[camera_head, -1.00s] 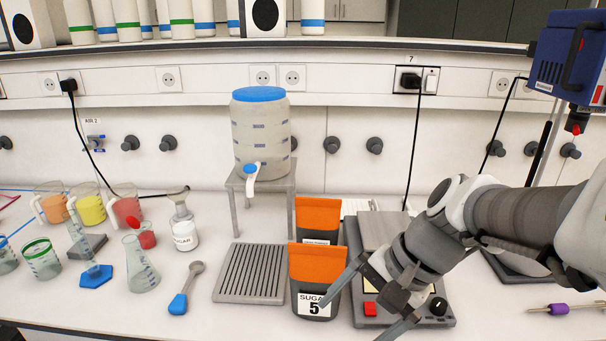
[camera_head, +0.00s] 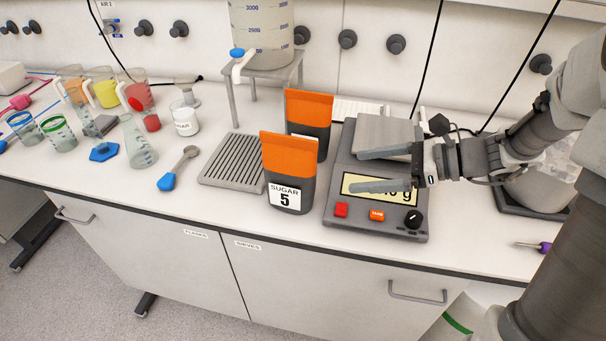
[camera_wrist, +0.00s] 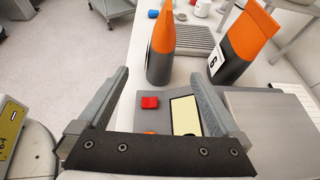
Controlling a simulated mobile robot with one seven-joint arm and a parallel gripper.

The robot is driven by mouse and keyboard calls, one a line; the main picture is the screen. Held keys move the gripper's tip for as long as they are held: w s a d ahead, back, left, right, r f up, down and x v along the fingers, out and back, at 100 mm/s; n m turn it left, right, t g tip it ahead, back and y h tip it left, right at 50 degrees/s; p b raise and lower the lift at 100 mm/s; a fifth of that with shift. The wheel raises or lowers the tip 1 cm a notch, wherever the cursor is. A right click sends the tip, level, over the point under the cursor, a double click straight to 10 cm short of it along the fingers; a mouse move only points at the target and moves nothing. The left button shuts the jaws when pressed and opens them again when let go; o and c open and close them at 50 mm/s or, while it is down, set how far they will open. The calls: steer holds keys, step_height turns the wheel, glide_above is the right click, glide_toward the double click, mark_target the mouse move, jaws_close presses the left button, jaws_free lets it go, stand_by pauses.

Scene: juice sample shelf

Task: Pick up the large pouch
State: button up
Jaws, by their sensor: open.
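Two dark grey pouches with orange tops stand upright on the bench. The front pouch (camera_head: 289,157), labelled "SUGAR 5", also shows in the wrist view (camera_wrist: 158,66). The back pouch (camera_head: 309,107) is partly hidden behind it in the head view. In the wrist view the back pouch (camera_wrist: 245,42) stands to the right with a number label. I cannot tell for sure which pouch is larger. My gripper (camera_head: 354,171) is open and empty over the scale, to the right of the front pouch. Its fingers (camera_wrist: 160,74) point towards the pouches, apart from both.
The scale (camera_head: 375,229) lies under my gripper, its display partly covered. A ribbed grey tray (camera_head: 236,164) is left of the pouches. A tank on a metal stand (camera_head: 233,105) is behind. A blue-handled spoon (camera_head: 167,182), flasks and beakers are further left.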

steer(key=b, duration=0.2)
glide_toward(289, 175)
steer(key=x, duration=0.3)
steer(key=w+f+x, duration=0.1)
steer(key=x, duration=0.3)
steer(key=d+x, duration=0.1)
steer(key=x, duration=0.3)
steer(key=shift+w+a+f, duration=0.15)
steer(key=shift+w+f, duration=0.25)
jaws_close()
steer(key=shift+r, duration=0.1)
